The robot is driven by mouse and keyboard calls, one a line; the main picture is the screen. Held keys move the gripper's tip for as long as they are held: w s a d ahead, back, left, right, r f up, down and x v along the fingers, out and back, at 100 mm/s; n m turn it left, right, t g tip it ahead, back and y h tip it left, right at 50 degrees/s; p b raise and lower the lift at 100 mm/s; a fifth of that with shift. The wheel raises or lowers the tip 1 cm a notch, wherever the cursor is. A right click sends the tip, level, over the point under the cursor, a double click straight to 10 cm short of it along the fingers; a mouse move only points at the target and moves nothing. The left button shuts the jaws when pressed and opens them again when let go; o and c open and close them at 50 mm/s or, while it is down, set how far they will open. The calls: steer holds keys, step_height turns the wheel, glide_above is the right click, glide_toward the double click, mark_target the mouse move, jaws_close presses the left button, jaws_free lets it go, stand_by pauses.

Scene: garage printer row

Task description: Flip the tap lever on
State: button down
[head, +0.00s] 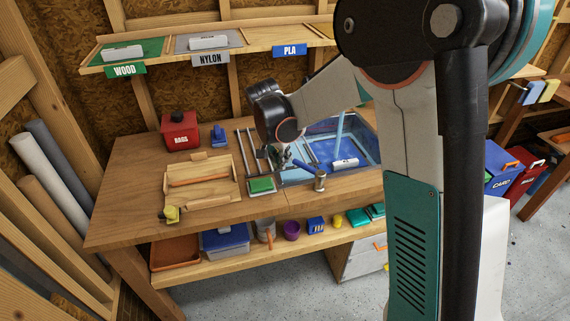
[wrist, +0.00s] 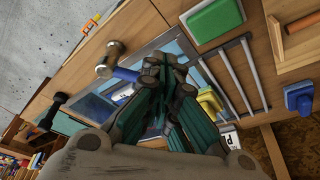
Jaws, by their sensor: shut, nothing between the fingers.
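The tap shows as a short metal post (head: 320,181) at the front edge of the sink (head: 372,158), with a blue lever (head: 303,165) pointing left and away from it. In the wrist view the post (wrist: 108,60) is left of the fingers and the blue lever (wrist: 126,74) reaches from it toward them. My gripper (head: 285,160) is shut and empty, low over the sink's left side. In the wrist view its fingertips (wrist: 164,66) are close to the lever's free end; I cannot tell whether they touch. The fingers hide part of the sink.
A green sponge (head: 261,185) and a rod rack (head: 249,153) lie left of the sink. A pale blue upright strip (head: 339,130) shows over the basin; I cannot tell what it is. A white labelled block (head: 345,163) is in the basin. A wooden tray (head: 222,164) stands farther left.

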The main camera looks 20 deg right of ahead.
steer(key=v, duration=0.3)
steer(key=shift+r+p, duration=0.2)
steer(key=shift+p, duration=0.1)
steer(key=shift+w, duration=0.1)
